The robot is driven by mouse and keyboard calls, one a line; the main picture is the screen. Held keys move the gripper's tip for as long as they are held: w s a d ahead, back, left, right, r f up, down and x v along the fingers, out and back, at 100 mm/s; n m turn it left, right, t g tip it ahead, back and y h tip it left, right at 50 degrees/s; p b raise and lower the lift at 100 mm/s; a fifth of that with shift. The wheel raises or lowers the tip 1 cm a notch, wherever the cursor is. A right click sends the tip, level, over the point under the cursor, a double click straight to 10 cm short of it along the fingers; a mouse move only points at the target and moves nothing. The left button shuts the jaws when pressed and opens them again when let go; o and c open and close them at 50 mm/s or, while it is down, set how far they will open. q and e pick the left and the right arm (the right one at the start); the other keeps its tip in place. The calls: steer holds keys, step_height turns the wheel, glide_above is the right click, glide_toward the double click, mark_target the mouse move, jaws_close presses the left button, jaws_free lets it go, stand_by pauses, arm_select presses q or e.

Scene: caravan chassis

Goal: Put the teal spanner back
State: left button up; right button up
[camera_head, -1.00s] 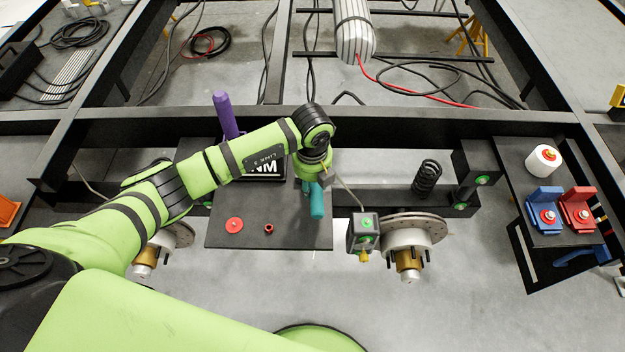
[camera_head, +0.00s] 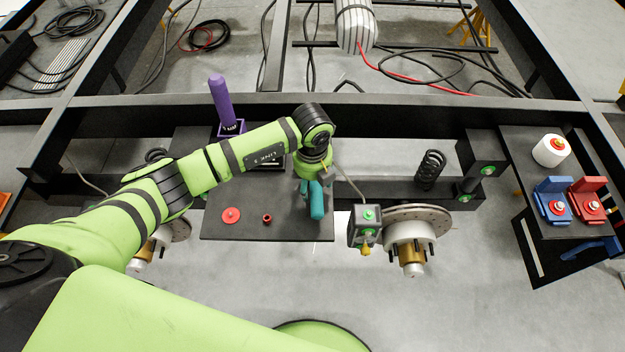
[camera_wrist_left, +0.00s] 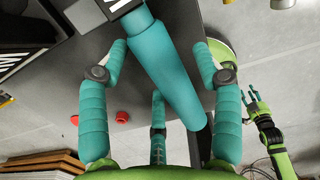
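In the head view the handle (camera_head: 317,201) hangs beside my left gripper (camera_head: 308,190), over the dark board's right edge. My right gripper (camera_wrist_left: 252,100) shows small in the wrist view, fingers apart.
The dark board (camera_head: 290,226) bears a red disc (camera_head: 231,215) and a small red ring (camera_head: 267,218). A purple handle (camera_head: 218,92) stands behind. A black box (camera_head: 364,226) and brake disc (camera_head: 415,224) are close right. A side table (camera_head: 515,170) holds blue and red blocks.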

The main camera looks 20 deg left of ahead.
arm_select(q)
steer(key=shift+s+f, duration=0.1)
steer(key=shift+s, duration=0.05)
step_height(320, 180, up, 12)
steer(key=shift+s, duration=0.3)
steer(key=shift+d, duration=0.15)
stand_by(0.5)
